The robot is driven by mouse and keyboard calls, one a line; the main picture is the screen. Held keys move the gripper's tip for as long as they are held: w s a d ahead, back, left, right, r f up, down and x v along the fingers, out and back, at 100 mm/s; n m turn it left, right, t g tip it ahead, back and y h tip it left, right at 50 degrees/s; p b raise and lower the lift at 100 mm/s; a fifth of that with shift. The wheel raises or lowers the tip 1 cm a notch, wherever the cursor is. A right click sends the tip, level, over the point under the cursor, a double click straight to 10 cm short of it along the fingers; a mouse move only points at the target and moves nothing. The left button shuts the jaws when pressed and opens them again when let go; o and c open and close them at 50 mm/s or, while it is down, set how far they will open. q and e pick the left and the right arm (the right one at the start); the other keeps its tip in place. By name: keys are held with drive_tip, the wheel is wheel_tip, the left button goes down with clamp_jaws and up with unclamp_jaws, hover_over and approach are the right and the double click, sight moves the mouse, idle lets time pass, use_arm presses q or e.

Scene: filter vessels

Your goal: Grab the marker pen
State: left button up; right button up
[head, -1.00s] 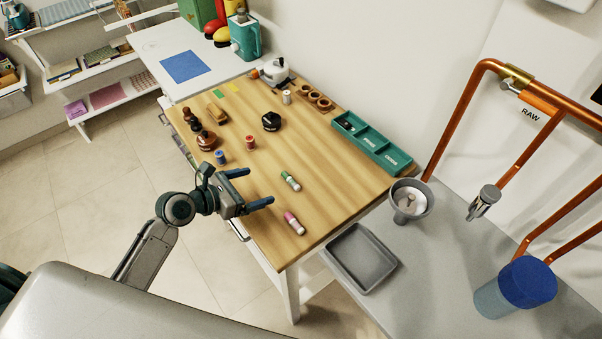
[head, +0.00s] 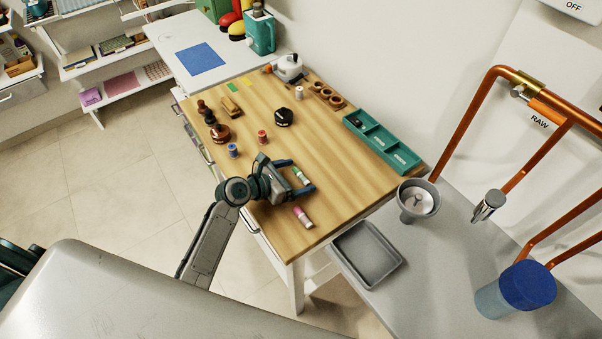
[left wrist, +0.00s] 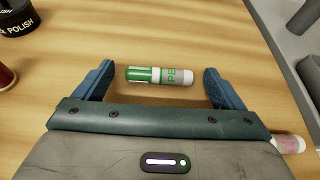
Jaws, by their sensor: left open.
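The green and white marker pen (left wrist: 160,75) lies on the wooden table, with part of "PE" readable on its white part. In the head view the green pen (head: 301,177) shows at my left gripper's fingertips. My left gripper (head: 301,176) is open. In the left wrist view its two blue fingers (left wrist: 160,84) stand at either end of the pen, apart from it, with the pen lying lengthwise across the gap. A pink and white pen (head: 303,217) lies nearer the table's front edge; its end (left wrist: 289,144) shows beside the right finger. My right gripper is not in view.
A black polish tin (head: 284,117), blue spool (head: 233,150) and red spool (head: 262,137) stand on the table (head: 345,185). A teal compartment tray (head: 404,158) lies along the far right edge. A grey tray (head: 366,254) and funnel (head: 417,200) are on the grey bench.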

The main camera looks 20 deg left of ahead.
use_arm(q)
drive_tip(key=c, duration=1.1)
drive_tip(key=shift+o, duration=0.2)
